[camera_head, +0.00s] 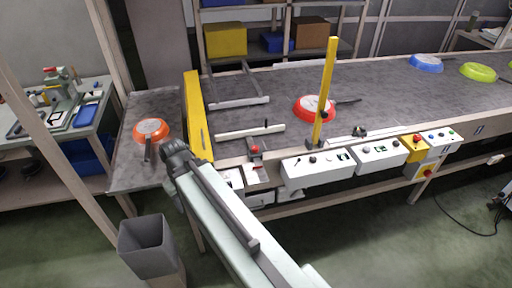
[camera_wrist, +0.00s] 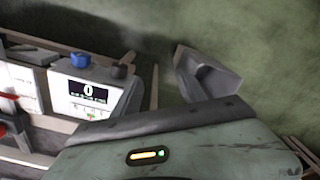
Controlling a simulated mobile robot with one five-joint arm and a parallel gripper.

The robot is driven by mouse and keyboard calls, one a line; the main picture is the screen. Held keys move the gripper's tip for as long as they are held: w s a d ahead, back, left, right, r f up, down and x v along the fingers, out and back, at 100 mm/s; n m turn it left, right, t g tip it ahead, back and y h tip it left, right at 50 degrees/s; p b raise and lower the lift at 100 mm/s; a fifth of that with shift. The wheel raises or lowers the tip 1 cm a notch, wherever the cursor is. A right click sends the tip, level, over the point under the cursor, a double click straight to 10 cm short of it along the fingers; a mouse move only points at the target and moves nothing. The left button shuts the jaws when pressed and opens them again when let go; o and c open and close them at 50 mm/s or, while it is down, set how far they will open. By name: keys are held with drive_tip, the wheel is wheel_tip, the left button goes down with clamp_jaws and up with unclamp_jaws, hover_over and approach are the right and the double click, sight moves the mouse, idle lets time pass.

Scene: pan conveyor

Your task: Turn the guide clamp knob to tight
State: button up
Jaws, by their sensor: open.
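A pale guide bar (camera_head: 250,131) lies on the conveyor with a small dark upright knob (camera_head: 266,124) on it. A second dark knob (camera_head: 360,132) shows by the front rail farther right. I cannot tell which is the guide clamp knob, nor its setting. My gripper (camera_head: 176,150) is at the dark end of my arm, left of both knobs and apart from them. Its fingers are hard to make out, and nothing shows held in it. In the wrist view a control box (camera_wrist: 88,90) with a display reading 0 carries a blue knob (camera_wrist: 81,60) and a dark knob (camera_wrist: 119,70).
A red pan (camera_head: 312,107) sits on the conveyor by a yellow post (camera_head: 325,90). An orange pan (camera_head: 151,129) lies on the left table. A yellow barrier (camera_head: 197,115) stands between. White control boxes (camera_head: 318,167) line the front. A grey bin (camera_head: 146,235) stands below.

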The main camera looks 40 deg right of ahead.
drive_tip(key=w+a+n+y, duration=0.1)
drive_tip(key=w+n, duration=0.3)
wheel_tip(320, 180, up, 9)
drive_tip(key=m+t+p, duration=0.2)
drive_tip(key=t+p, duration=0.2)
drive_tip(key=p, duration=0.3)
hover_over(256, 148)
drive_tip(key=s+d, duration=0.2)
drive_tip(key=s, duration=0.1)
drive_tip(key=b+x, duration=0.7)
drive_tip(key=x, duration=0.1)
drive_tip(key=shift+a, duration=0.4)
drive_tip(key=shift+r, duration=0.1)
drive_tip(key=shift+c, duration=0.3)
clamp_jaws()
